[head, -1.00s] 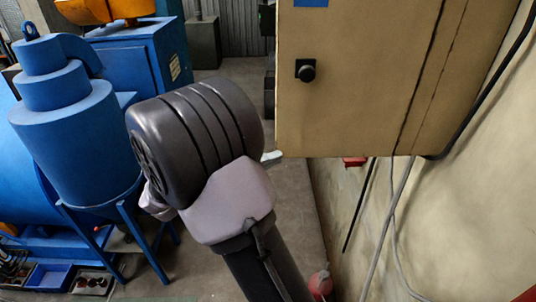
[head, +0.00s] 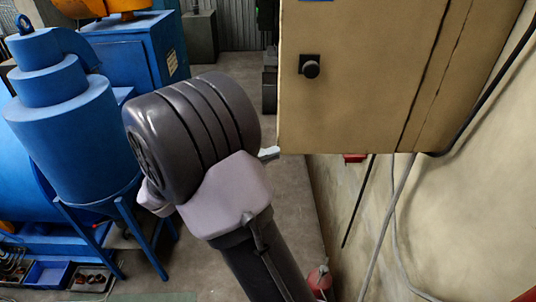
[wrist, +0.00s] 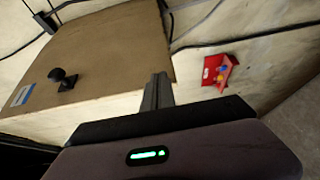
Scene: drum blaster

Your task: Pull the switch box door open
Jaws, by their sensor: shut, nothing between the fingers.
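The switch box (head: 350,110) is a tan metal cabinet at the upper right of the head view, with a black knob (head: 310,66) on its door. The door looks shut. In the wrist view the box (wrist: 120,50) fills the upper left, with the knob (wrist: 62,78) left of my fingers. My gripper (wrist: 158,90) is shut and empty, its fingers pointing at the box's near edge. Whether they touch it I cannot tell. In the head view only a pale tip of my gripper (head: 269,152) shows, beside the box's lower left corner; my arm hides the rest.
Blue machinery (head: 70,125) stands at the left. The beige wall (head: 470,200) runs along the right, with hanging cables (head: 390,220). A red fitting (wrist: 220,72) is on the wall right of my fingers. Grey floor is open between the machinery and the wall.

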